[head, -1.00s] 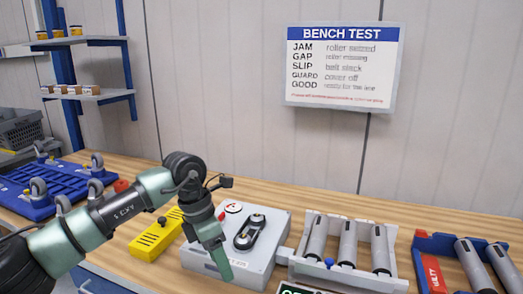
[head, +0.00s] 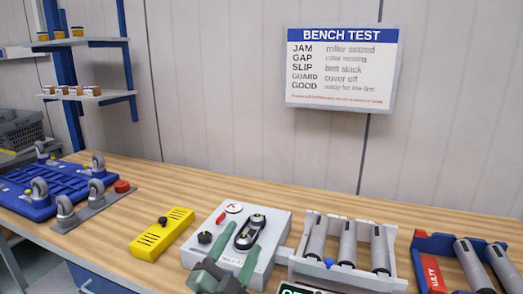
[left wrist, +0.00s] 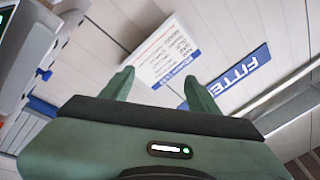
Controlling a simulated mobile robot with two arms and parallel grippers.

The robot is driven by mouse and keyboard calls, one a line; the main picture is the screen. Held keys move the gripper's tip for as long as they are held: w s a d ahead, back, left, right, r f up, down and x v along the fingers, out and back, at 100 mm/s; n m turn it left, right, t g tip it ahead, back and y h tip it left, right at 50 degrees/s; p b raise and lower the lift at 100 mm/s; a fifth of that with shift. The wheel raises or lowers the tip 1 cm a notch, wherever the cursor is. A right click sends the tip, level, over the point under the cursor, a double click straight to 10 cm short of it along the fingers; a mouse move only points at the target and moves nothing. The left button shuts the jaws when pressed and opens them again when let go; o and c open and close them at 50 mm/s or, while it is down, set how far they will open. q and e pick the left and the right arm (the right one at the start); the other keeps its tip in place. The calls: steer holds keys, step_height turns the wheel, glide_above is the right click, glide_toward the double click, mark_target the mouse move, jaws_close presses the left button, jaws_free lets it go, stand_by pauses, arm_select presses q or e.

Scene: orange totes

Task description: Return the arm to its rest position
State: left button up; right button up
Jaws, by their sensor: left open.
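My left gripper (head: 238,262) shows at the bottom edge of the head view, in front of the grey test box (head: 275,232). Its two green fingers point up and partly cover the box's front. In the left wrist view the fingers (left wrist: 158,82) stand wide apart with nothing between them. Beyond them are the wall and the tilted bench test sign (left wrist: 165,55). Most of my left arm is outside the head view. My right gripper is not in view.
A yellow control box (head: 162,234) lies left of the test box. A roller frame (head: 345,272) and a blue-red roller unit (head: 432,243) stand to the right. A blue caster plate (head: 40,205) is at far left. The bench (head: 150,185) behind is clear.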

arm_select(q)
steer(key=s+a+f+n+g+y, duration=0.3)
steer(key=s+a+f, duration=0.1)
steer(key=f, duration=0.3)
steer(key=s+a+f+n+g+y, duration=0.2)
steer(key=s+a+f+n, duration=0.15)
steer(key=f, duration=0.35)
steer(key=s+a+f+n+g+y, duration=0.3)
steer(key=a+f, duration=0.2)
steer(key=f, duration=0.1)
steer(key=s+a+f+n+g, duration=0.2)
steer(key=s+f+g, duration=0.25)
steer(key=s, duration=0.55)
steer(key=s+a+f+n+g, duration=0.15)
steer(key=s+f+g, duration=0.3)
steer(key=s, duration=0.65)
steer(key=s+f+x, duration=0.1)
steer(key=s+x, duration=0.2)
steer(key=x, duration=0.9)
steer(key=s+x, duration=0.2)
steer(key=x, duration=1.1)
steer(key=s+a+f+g, duration=0.1)
steer(key=s+a+f, duration=0.1)
steer(key=s+f, duration=1.5)
steer(key=shift+s+a+f+m, duration=0.3)
steer(key=shift+f, duration=0.15)
